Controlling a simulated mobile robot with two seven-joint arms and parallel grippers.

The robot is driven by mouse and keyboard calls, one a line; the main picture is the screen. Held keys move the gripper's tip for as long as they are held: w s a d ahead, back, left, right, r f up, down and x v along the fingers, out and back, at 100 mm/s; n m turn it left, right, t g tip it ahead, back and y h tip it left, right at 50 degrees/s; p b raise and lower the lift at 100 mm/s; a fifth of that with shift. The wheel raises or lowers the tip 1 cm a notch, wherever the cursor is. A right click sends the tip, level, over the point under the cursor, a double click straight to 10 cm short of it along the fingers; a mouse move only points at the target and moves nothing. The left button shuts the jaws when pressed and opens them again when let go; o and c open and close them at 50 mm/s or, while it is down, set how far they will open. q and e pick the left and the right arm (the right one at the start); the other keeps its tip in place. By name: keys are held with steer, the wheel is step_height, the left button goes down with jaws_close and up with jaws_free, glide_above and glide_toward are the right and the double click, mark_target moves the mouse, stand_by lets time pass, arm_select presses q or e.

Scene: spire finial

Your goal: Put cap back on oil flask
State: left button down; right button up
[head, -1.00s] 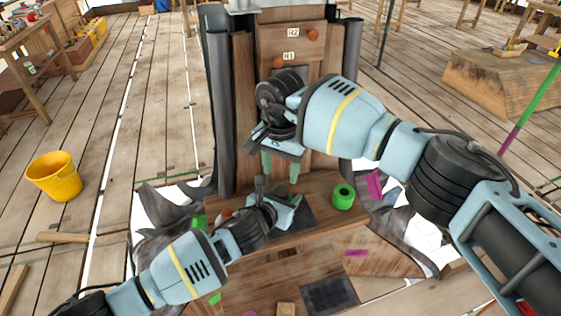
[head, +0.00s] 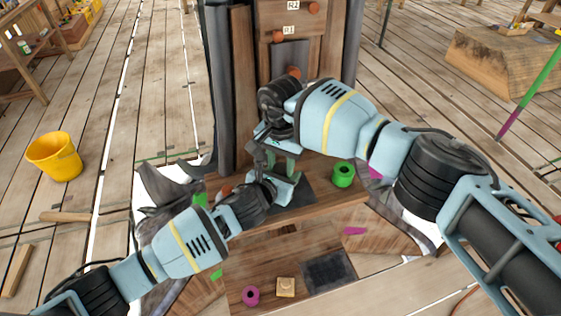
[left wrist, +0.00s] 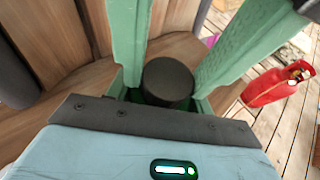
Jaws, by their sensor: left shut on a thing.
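My left gripper (head: 288,187) is low over the wooden ledge. In the left wrist view its two green fingers (left wrist: 187,50) stand either side of a black round-topped thing (left wrist: 167,80), close to the palm. I cannot tell whether this is the oil flask or its cap; its lower part is hidden. My right gripper (head: 281,163) is just above the left one, its green fingers apart and pointing down, with nothing visible between them. No separate flask or cap can be made out in the head view.
A green ring-shaped piece (head: 343,174) stands on the ledge to the right. A wooden panel with orange knobs (head: 278,35) rises behind. A magenta piece (head: 250,295) and a small wooden block (head: 285,287) lie in front. A red canister (left wrist: 277,87) is on the floor.

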steer(key=c, duration=0.5)
steer(key=m, duration=0.6)
steer(key=shift+w+a+m, duration=0.1)
steer(key=shift+m, duration=0.3)
steer(key=o, duration=1.1)
steer(key=shift+r, duration=2.3)
